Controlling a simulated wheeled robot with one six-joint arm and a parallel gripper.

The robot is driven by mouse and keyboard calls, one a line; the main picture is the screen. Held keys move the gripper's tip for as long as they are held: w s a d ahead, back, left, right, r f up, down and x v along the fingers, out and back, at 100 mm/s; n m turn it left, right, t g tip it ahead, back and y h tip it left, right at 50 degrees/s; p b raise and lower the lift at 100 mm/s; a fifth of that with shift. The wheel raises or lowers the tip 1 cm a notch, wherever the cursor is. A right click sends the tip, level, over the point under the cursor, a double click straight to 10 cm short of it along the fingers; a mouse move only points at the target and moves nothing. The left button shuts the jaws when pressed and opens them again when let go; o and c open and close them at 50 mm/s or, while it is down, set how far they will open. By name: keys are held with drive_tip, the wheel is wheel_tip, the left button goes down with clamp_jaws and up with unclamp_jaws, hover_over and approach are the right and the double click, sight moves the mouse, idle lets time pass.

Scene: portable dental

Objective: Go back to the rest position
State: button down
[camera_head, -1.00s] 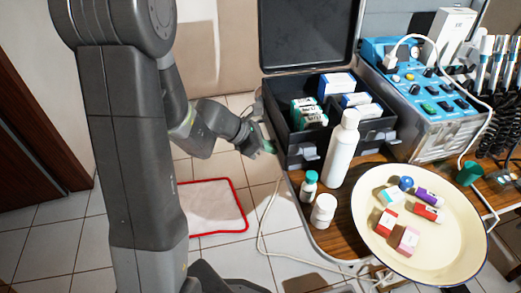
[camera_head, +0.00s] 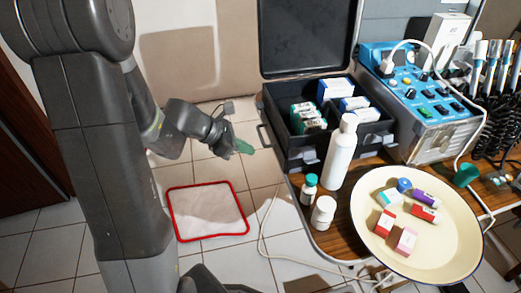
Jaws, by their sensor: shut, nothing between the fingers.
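My gripper (camera_head: 244,147) is at the end of my arm, left of the open black case. Its green fingertips are together with nothing between them. It hangs over the tiled floor, apart from the case and the table. My arm (camera_head: 165,132) bends down and to the right from the upper left.
The open black case (camera_head: 290,153) holds several small boxes on the wooden table. A white bottle (camera_head: 340,158), two small bottles and a cream plate (camera_head: 440,258) with several small items stand near its edge. A red-edged mat (camera_head: 208,212) lies on the floor. A cable hangs down.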

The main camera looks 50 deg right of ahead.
drive_tip(key=v, duration=0.5)
drive_tip(key=shift+w+a+r+p, duration=0.15)
drive_tip(key=shift+a+p, duration=0.1)
drive_tip(key=shift+p, duration=0.15)
drive_tip(key=b, duration=0.3)
approach(279, 156)
drive_tip(key=x, duration=0.5)
drive_tip(key=shift+w+a+f, duration=0.15)
drive_tip(key=shift+w+f, duration=0.05)
drive_tip(key=shift+f, duration=0.3)
drive_tip(key=shift+s+d, duration=0.25)
drive_tip(key=shift+d, duration=0.25)
